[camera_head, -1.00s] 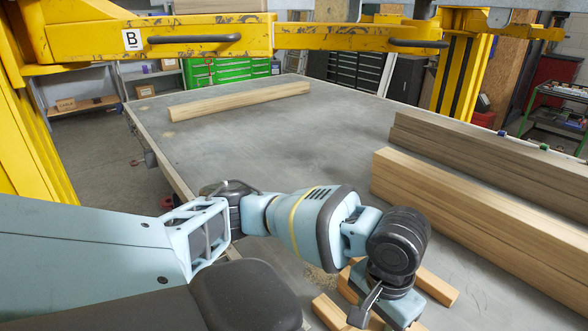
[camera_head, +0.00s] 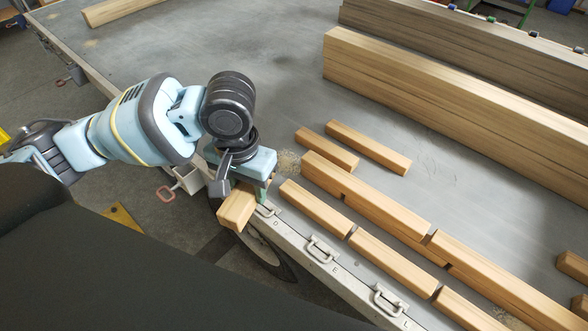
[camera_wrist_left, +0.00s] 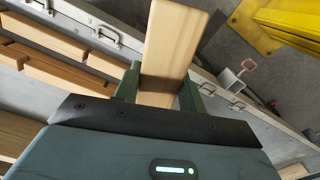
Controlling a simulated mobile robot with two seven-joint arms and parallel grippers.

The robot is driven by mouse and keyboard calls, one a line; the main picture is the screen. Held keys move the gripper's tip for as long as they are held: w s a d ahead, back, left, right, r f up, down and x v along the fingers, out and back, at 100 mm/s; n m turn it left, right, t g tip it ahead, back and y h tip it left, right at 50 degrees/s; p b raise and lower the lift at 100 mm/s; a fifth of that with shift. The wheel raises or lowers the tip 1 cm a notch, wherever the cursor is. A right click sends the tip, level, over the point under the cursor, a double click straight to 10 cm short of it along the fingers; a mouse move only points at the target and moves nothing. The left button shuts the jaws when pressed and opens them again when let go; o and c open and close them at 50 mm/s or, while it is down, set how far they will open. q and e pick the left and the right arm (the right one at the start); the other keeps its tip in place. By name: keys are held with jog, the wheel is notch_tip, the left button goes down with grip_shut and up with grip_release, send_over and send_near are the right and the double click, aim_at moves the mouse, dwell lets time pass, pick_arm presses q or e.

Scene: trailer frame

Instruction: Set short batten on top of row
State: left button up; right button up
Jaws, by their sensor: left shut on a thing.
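My left gripper (camera_head: 256,188) is shut on a short light-wood batten (camera_head: 237,208), held out past the near edge of the table. In the left wrist view the batten (camera_wrist_left: 176,45) sticks out from between the green fingers of the gripper (camera_wrist_left: 160,85). A row of battens (camera_head: 365,203) lies along the near side of the table, with another line of short battens (camera_head: 315,208) in front of it. Two separate short battens (camera_head: 327,149) (camera_head: 368,147) lie behind. My right gripper is not in view.
The grey table (camera_head: 240,60) has latches (camera_head: 322,250) along its near edge. Long thick beams (camera_head: 440,85) lie at the back right. A long batten (camera_head: 120,8) lies at the far left. The middle of the table is clear.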

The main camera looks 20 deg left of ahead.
pick_arm(q)
jog(key=w+d+f+m, duration=0.3)
jog(key=w+f+m, duration=0.2)
jog(key=w+m, duration=0.45)
jog(key=m, duration=1.2)
send_over(302, 195)
notch_tip(302, 195, down, 7)
jog(key=shift+b, duration=0.35)
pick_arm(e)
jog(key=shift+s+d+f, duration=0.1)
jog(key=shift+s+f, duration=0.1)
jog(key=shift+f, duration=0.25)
pick_arm(q)
jog(key=shift+f, duration=0.1)
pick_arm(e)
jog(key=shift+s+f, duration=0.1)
